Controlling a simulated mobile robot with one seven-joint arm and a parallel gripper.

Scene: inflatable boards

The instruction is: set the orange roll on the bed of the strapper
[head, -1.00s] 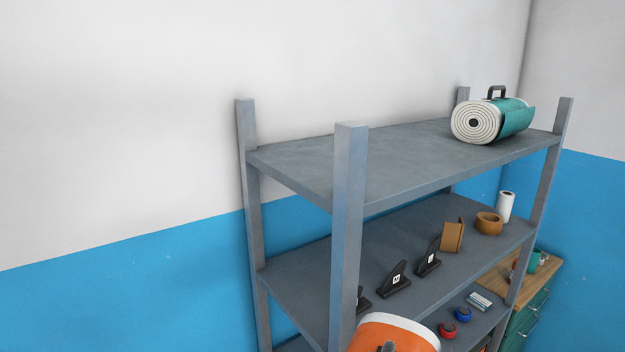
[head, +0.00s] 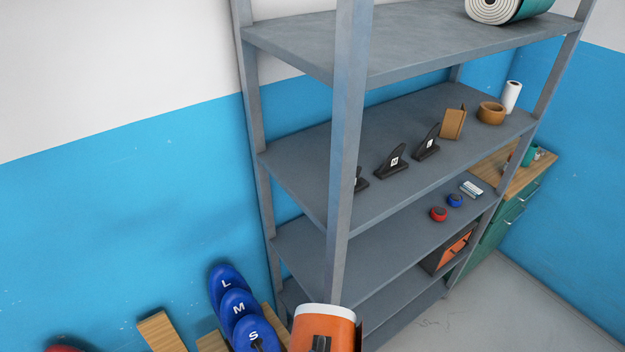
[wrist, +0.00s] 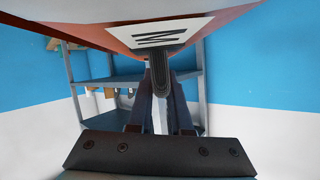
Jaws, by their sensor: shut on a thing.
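The orange roll (head: 322,330) shows at the bottom of the head view, with a pale end and a dark handle on it. In the wrist view the roll (wrist: 215,28) fills the top, with a white label marked M and a dark strap handle. My gripper (wrist: 160,88) is shut on that handle, and the roll hangs from it clear of the shelves. In the head view my gripper is not clearly made out. No strapper bed is seen in either view.
A grey shelf rack (head: 345,150) stands close behind the roll, with black fins (head: 393,162) on a middle shelf and a teal roll (head: 520,8) on top. Blue boards marked L, M and S (head: 240,308) stand at lower left. Open floor (head: 520,300) lies right.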

